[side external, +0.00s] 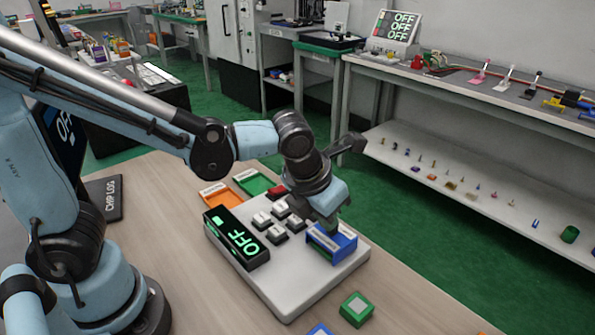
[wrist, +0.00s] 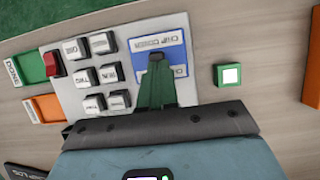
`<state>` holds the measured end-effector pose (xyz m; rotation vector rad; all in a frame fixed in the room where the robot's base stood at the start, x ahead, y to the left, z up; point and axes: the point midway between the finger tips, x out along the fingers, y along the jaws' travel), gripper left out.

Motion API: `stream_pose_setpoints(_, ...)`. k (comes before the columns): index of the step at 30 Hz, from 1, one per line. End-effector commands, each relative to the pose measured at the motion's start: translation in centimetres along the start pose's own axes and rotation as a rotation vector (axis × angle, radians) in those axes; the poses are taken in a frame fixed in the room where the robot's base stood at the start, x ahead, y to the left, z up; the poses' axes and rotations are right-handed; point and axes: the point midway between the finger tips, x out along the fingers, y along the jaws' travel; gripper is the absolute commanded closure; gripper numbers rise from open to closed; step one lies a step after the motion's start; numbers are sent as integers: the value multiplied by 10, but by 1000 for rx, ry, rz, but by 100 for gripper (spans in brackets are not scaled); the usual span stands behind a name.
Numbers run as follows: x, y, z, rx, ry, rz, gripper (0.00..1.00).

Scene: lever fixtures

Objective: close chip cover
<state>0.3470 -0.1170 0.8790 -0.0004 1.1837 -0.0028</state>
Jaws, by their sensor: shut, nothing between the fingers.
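The blue chip cover (side external: 331,247) is at the right corner of the light grey console (side external: 312,290). In the wrist view the cover (wrist: 172,39) is a blue area with white lettered labels. My gripper (side external: 327,222) points down at the cover, with its fingers shut and empty. In the wrist view the gripper's tips (wrist: 157,57) lie over the middle of the blue area and hide part of it. I cannot tell whether they touch the cover or how far it is open.
A green block with a white top (side external: 355,309) is in front. Wooden tabletop right of the console is mostly clear.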

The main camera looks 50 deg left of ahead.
Motion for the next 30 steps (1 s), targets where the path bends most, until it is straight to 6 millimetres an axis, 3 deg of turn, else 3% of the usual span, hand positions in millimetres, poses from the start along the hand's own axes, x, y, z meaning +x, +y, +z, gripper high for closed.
stream_pose_setpoints(8,-4,1,-16,-1,10,2,100)
stream_pose_setpoints(14,-15,1,-40,1,5,0,100)
stream_pose_setpoints(30,-85,0,-37,1,1,0,100)
